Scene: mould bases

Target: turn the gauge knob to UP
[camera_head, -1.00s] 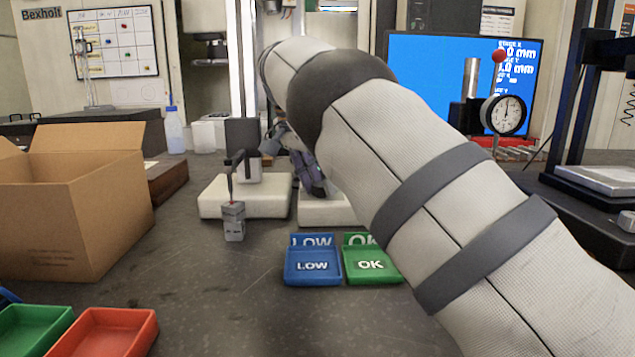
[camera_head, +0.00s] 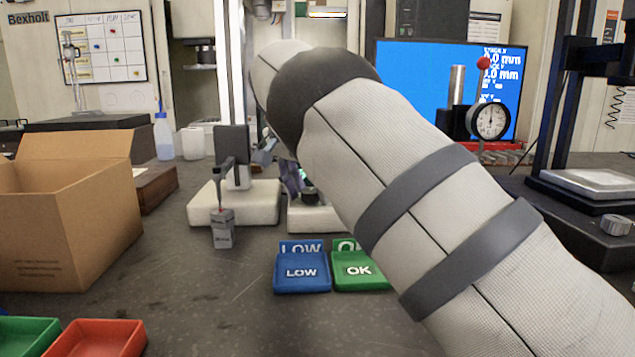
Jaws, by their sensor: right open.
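My right arm crosses the view from the lower right. My right gripper (camera_head: 291,178) is small and far off, partly hidden behind that arm. It is open, close above the second white block base (camera_head: 312,221). A small dark round part (camera_head: 310,196) shows beside it above this base; I cannot tell whether it is the knob or whether they touch. A dial gauge (camera_head: 490,121) with a white face stands at the right, a red ball (camera_head: 483,63) above it. No UP marking is readable. My left gripper is not in view.
Blue LOW tray (camera_head: 302,273) and green OK tray (camera_head: 358,271) lie in front. A white base (camera_head: 262,203) with a dark post and a small grey block (camera_head: 222,230) stand left of them. A cardboard box (camera_head: 70,220) fills the left. The front middle bench is clear.

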